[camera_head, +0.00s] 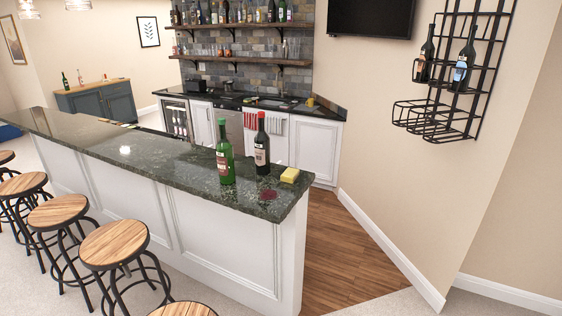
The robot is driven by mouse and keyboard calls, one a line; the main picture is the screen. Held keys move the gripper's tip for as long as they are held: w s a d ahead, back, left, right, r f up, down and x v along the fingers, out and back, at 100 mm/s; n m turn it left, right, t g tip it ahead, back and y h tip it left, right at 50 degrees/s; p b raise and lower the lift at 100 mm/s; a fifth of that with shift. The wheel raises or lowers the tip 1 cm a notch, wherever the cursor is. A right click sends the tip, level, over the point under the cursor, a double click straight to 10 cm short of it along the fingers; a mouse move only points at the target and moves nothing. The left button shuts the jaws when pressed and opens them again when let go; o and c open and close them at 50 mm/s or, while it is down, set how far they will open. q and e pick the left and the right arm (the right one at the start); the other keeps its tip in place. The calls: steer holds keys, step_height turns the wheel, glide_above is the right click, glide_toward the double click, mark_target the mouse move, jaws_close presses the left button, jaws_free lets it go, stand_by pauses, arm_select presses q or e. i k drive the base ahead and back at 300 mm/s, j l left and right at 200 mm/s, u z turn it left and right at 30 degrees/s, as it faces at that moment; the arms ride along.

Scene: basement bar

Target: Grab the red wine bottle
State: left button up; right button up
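Two bottles stand upright side by side near the right end of the dark green bar counter (150,155). One is a dark, nearly black bottle (262,146) with a red top and a pale label. The frame does not show which holds red wine. Two more dark bottles, one on the left (427,55) and one on the right (464,65), sit in the black wall rack. Neither of my grippers is in view.
A yellow sponge (290,175) and a dark red stain (268,195) are on the counter's right end. Wooden stools (115,243) line its front. Wood floor (340,250) lies open right of the bar, beside a beige wall. Bottle shelves (235,26) hang behind.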

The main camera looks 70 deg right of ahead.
mark_target(262, 140)
steer(key=i+z, duration=0.2)
steer(key=z, duration=0.25)
steer(key=i+z, duration=0.15)
steer(key=z, duration=0.3)
steer(key=i+j+z, duration=0.15)
steer(key=z, duration=0.3)
steer(key=i+j+z, duration=0.15)
steer(key=z, duration=0.35)
steer(key=i+j+z, duration=0.1)
steer(key=j+z, duration=0.15)
steer(key=z, duration=0.2)
steer(key=i+j+z, duration=0.1)
steer(key=j+z, duration=0.15)
steer(key=i+j+z, duration=0.1)
steer(key=j+z, duration=0.2)
steer(key=j, duration=0.15)
